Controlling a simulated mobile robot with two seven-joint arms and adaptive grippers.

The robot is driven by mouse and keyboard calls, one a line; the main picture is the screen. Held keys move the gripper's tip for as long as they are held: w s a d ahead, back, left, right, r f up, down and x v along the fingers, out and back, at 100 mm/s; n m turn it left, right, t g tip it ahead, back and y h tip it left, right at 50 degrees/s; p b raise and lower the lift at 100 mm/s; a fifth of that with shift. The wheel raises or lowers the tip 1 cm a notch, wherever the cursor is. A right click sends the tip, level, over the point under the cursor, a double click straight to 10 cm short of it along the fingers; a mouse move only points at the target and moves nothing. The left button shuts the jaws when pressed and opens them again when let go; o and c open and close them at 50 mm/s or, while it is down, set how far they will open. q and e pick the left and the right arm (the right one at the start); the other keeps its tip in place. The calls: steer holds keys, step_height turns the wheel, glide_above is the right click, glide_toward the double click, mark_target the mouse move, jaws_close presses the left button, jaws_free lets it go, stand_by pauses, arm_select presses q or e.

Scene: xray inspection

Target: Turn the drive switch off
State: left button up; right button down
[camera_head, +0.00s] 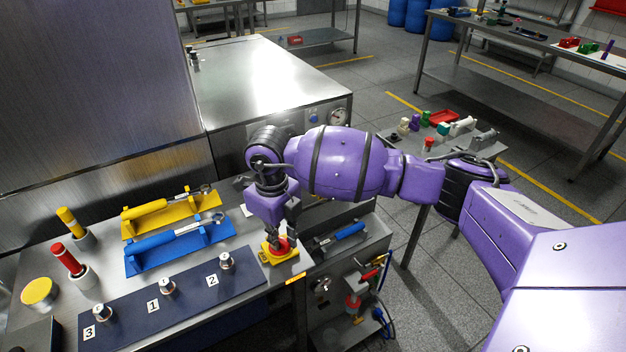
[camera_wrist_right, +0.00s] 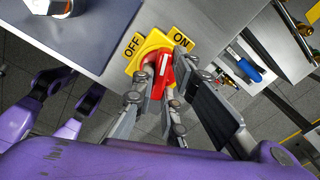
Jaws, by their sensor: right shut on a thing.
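The drive switch is a red rotary knob (camera_wrist_right: 161,70) on a yellow plate (camera_wrist_right: 148,52), at the right end of the steel bench. In the right wrist view the plate carries OFF and ON labels. In the head view the yellow plate (camera_head: 268,254) shows under my gripper. My right gripper (camera_head: 281,240) points down at the switch with its fingers on both sides of the red knob, shut on it. The knob's handle shows a white line; the fingers hide part of it. My left gripper is in neither view.
A dark mat (camera_head: 190,300) with numbered metal knobs lies left of the switch. Blue (camera_head: 178,244) and yellow (camera_head: 168,206) tool holders stand behind it. A lower shelf with a blue-handled tool (camera_head: 350,231) is just right of the switch.

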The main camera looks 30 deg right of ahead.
steer(key=shift+w+n, duration=0.1)
steer(key=shift+n, duration=0.9)
steer(key=n+b, duration=0.1)
steer(key=n, duration=0.3)
steer(key=shift+n+b, duration=0.3)
steer(key=n+b, duration=0.1)
steer(key=n, duration=0.1)
steer(key=shift+n, duration=0.3)
steer(key=n+b, duration=0.1)
steer(key=n, duration=0.1)
steer(key=shift+n, duration=0.9)
steer(key=c, duration=1.8)
jaws_free()
steer(key=shift+o, duration=0.2)
